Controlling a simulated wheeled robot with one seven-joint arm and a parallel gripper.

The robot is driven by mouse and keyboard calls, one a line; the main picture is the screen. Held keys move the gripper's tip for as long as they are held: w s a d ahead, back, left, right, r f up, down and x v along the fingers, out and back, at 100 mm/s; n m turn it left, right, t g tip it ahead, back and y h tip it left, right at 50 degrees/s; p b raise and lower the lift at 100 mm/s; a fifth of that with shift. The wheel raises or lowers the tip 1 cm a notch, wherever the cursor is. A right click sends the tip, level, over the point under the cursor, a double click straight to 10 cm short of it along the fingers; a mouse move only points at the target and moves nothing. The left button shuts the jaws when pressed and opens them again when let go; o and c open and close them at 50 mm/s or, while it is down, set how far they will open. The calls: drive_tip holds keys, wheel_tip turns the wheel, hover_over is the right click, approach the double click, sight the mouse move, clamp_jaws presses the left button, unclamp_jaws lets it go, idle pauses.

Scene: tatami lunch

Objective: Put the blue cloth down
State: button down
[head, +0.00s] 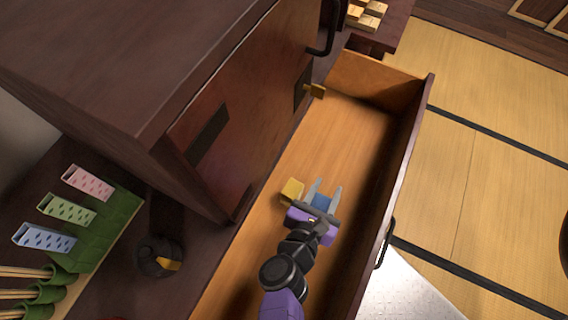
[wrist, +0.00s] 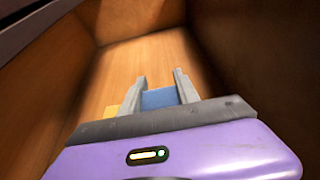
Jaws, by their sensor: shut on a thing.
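The blue cloth (head: 321,202) is between the fingers of my gripper (head: 325,190), and the gripper is shut on it. In the wrist view the blue cloth (wrist: 160,98) shows as a small flat patch between the two grey fingers of my gripper (wrist: 162,84). My gripper is inside the open wooden drawer (head: 345,125), over its floor. Whether the cloth touches the drawer floor I cannot tell. The cloth's lower part is hidden by the gripper body.
A yellow item (head: 291,190) is in the drawer just left of my gripper; it partly shows in the wrist view (wrist: 110,111). The dark cabinet (head: 215,110) stands left of the drawer. Drawer walls are close on the right. The drawer's far floor is clear.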

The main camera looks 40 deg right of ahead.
drive_tip(key=shift+s+d+f, duration=0.1)
drive_tip(key=shift+d+f, duration=0.15)
drive_tip(key=shift+f, duration=0.1)
drive_tip(key=w+d, duration=0.3)
drive_tip(key=d, duration=0.1)
drive_tip(key=w+d, duration=0.4)
drive_tip(key=d, duration=0.1)
drive_tip(key=w+d, duration=0.3)
drive_tip(key=d, duration=0.2)
drive_tip(key=shift+w+d+p, duration=0.15)
drive_tip(key=shift+w+p, duration=0.05)
drive_tip(key=shift+p, duration=0.2)
drive_tip(key=shift+f+b, duration=0.3)
drive_tip(key=shift+f, duration=1.4)
drive_tip(key=shift+f, duration=0.1)
drive_tip(key=c, duration=0.9)
unclamp_jaws()
drive_tip(key=shift+r, duration=0.2)
drive_tip(key=v, duration=1.2)
